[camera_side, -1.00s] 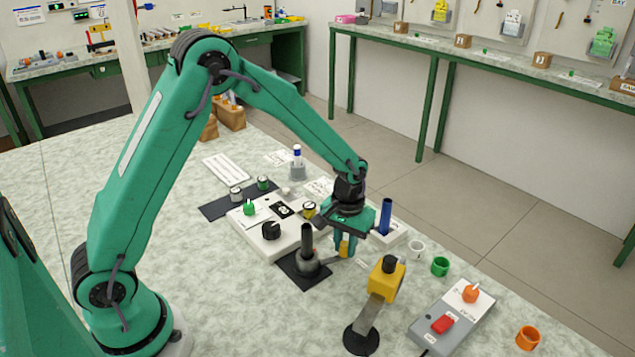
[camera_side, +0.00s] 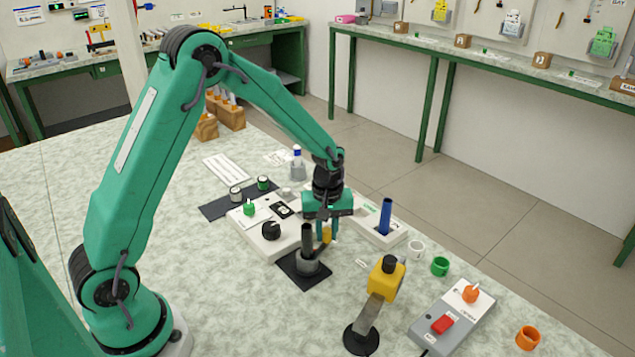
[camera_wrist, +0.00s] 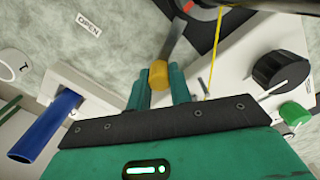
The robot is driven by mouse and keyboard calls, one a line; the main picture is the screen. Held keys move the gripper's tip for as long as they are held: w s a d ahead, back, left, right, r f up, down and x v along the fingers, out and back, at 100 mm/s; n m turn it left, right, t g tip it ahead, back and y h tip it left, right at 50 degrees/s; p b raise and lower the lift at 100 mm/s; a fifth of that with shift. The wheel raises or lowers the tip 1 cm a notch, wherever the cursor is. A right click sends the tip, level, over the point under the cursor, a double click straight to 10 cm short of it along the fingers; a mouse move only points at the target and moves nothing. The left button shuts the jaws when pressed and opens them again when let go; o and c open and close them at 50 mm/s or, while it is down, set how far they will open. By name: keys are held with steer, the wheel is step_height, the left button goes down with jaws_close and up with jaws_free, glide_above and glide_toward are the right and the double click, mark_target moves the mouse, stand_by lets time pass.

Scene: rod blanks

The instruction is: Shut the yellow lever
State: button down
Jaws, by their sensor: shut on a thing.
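The yellow lever (camera_side: 326,235) has a yellow grip on a grey arm. It belongs to the grey round valve-like fitting (camera_side: 308,263) with a dark upright pipe, on a black base plate. My gripper (camera_side: 321,237) points down over the lever grip, with its fingers around it. In the wrist view, the yellow grip (camera_wrist: 158,73) sits between my fingertips (camera_wrist: 159,88), and the grey lever arm runs from it up to the fitting. A small OPEN label (camera_wrist: 89,24) lies on the table to the left of the lever in that view.
A white box with a black knob (camera_side: 270,230) stands left of the fitting. A blue tube (camera_side: 385,215) stands upright in a white holder to the right. A yellow block on a bent post (camera_side: 388,277) stands in front. A grey control box (camera_side: 452,318) is further right.

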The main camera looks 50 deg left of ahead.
mark_target(326, 229)
steer(key=shift+r, duration=0.1)
stand_by(0.3)
steer(key=c, duration=1.3)
jaws_free()
steer(key=shift+o, duration=0.2)
steer(key=shift+r, duration=3.85)
